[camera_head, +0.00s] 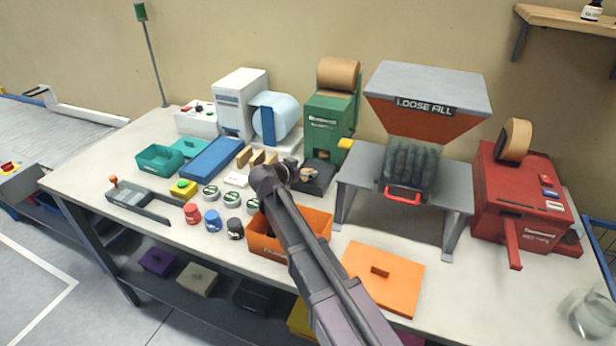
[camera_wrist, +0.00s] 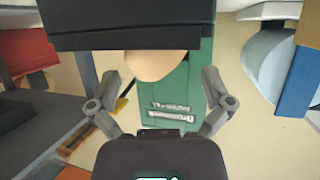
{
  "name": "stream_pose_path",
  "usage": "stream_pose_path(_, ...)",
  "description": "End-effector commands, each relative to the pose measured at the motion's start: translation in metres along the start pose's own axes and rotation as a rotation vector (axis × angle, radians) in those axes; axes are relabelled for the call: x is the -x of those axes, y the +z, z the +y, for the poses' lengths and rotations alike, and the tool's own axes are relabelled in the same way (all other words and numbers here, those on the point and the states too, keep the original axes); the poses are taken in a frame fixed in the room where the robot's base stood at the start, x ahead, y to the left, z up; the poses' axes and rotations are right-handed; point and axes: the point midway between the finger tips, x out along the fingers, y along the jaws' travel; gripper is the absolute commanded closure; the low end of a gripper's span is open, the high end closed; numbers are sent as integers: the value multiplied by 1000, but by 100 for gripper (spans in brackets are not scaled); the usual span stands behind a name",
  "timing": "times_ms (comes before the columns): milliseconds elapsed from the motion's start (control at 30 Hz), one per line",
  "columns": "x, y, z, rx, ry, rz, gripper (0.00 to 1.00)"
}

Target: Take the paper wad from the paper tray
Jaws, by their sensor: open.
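The paper tray is a black tray (camera_head: 320,187) at the foot of the green paper machine (camera_head: 325,130). A crumpled tan paper wad (camera_head: 308,174) lies in it. In the wrist view, which looks upside down, the tray's black wall (camera_wrist: 140,38) fills the top. The wad (camera_wrist: 155,66) shows past its edge, partly hidden by it. My gripper (camera_wrist: 160,80) is open and empty, its two fingers spread to either side of the wad in the picture; I cannot tell how far off the wad is. In the head view my gripper (camera_head: 290,168) is just left of the tray.
An orange bin (camera_head: 322,222) stands in front of the tray, partly behind my arm. The loose fill hopper on its grey stand (camera_head: 455,190) is close on the right. Small jars, tan blocks and a blue tray (camera_head: 212,158) are on the left. An orange lid (camera_head: 395,285) lies in front.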

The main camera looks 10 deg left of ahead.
Motion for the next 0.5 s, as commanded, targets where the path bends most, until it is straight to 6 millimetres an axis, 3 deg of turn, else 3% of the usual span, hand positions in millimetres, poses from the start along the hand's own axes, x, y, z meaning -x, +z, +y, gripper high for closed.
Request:
stream_pose_path(133, -9, 1, -1, 0, -1, 0, 0)
stream_pose_path(500, -9, 0, -1, 0, -2, 0, 0)
